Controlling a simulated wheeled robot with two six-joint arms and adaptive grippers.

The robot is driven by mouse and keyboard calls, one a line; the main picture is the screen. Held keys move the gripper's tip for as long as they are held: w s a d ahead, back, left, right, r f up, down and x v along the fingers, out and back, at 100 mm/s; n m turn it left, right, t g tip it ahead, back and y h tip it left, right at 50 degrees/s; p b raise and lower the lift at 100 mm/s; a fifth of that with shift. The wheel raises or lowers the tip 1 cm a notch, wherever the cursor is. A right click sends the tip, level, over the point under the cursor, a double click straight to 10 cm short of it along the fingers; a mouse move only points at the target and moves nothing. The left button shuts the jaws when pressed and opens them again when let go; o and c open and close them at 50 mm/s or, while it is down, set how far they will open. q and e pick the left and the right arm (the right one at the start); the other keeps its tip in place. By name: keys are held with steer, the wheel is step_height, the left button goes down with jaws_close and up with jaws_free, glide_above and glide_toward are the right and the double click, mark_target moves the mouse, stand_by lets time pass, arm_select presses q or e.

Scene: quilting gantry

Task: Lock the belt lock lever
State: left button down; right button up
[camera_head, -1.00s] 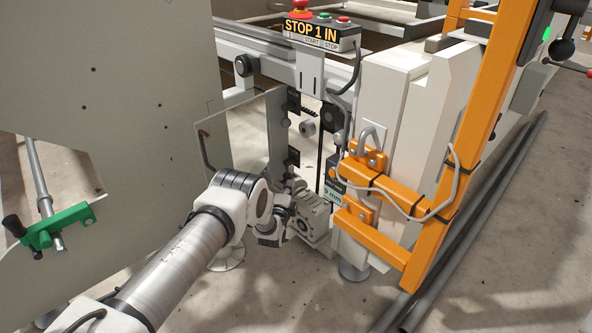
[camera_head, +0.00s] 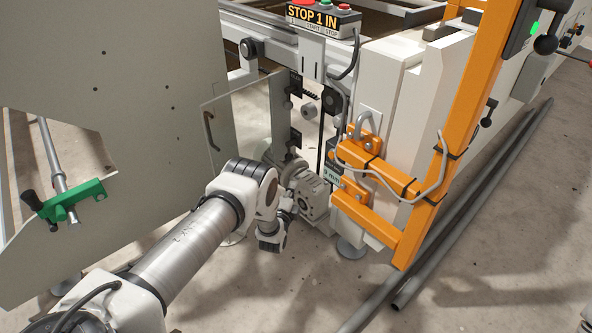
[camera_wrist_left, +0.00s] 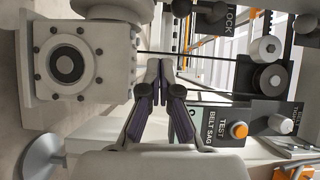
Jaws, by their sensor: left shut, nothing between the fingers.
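A dark plate with lettering ending in "OCK" (camera_wrist_left: 226,20) is cut off by the top edge of the left wrist view, with black knobs beside it. I cannot tell for certain which of these is the belt lock lever. My left gripper (camera_wrist_left: 160,72) is shut and empty, its dark-padded fingers pointing toward the machine, apart from the knobs. In the head view its fingers are hard to make out beside the grey gearbox (camera_head: 311,197). My right gripper is not in view.
The gearbox stands close on the left in the wrist view (camera_wrist_left: 68,64). A "BELT SAG TEST" plate (camera_wrist_left: 208,118) with an orange button is right of the fingers. Orange bars (camera_head: 375,176) and a grey cable flank the panel. A large pale panel (camera_head: 120,110) stands left.

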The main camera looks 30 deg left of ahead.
arm_select(q)
steer(key=shift+f+p+v, duration=0.1)
steer(key=shift+p+v, duration=0.25)
steer(key=shift+v, duration=0.75)
steer(key=shift+f+p+v, duration=0.15)
steer(key=shift+p+v, duration=0.15)
steer(key=shift+v, duration=0.85)
steer(key=shift+r, duration=0.1)
